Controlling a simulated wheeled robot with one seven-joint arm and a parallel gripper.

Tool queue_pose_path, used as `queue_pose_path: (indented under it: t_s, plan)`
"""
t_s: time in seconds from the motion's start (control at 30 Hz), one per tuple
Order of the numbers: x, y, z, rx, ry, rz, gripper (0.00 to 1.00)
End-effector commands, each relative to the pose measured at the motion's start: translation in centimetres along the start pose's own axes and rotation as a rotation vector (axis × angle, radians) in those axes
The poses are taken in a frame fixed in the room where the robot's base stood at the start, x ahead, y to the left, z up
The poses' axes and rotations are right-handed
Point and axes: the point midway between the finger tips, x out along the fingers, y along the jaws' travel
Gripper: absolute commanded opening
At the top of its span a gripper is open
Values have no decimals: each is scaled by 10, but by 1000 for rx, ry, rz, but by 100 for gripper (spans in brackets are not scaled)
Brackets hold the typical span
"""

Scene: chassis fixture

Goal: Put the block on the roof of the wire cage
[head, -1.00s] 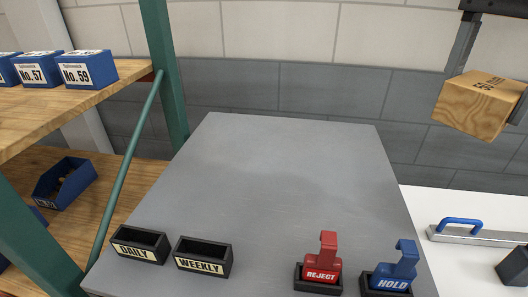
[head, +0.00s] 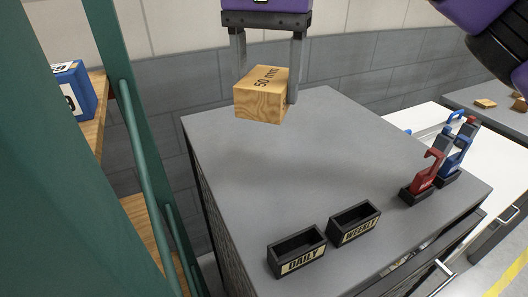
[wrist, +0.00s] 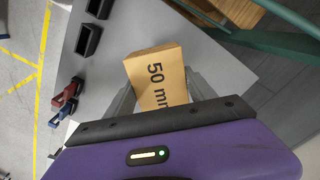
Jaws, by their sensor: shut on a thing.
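The wooden block (head: 262,95), marked "50 mm", is held between the two fingers of my gripper (head: 266,75). It appears above the far left part of the grey top of the cage (head: 310,150); whether it touches the top is not clear. A dark mesh side of the cage shows below the left edge of the top. In the wrist view the block (wrist: 158,78) sits between the fingers with the grey top behind it.
Black trays DAILY (head: 297,252) and WEEKLY (head: 354,224) stand at the top's near edge. A red REJECT piece (head: 422,178) and a blue HOLD piece (head: 455,158) stand at the right. A green shelf post (head: 115,80) rises at left. The middle of the top is clear.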

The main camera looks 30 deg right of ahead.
Motion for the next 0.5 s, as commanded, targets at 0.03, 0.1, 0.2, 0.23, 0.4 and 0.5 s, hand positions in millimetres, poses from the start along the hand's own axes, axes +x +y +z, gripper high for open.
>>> queue_pose_path:
  t_s: [0.03,0.1,0.2,0.23,0.4,0.5]
  plan:
    - [12,1,0,0,-2,2,15]
    - [29,1,0,1,-1,2,15]
    - [53,1,0,0,-1,2,15]
    - [60,1,0,-1,-1,2,15]
    - [90,0,0,0,0,1,15]
    - [97,0,0,0,0,-1,15]
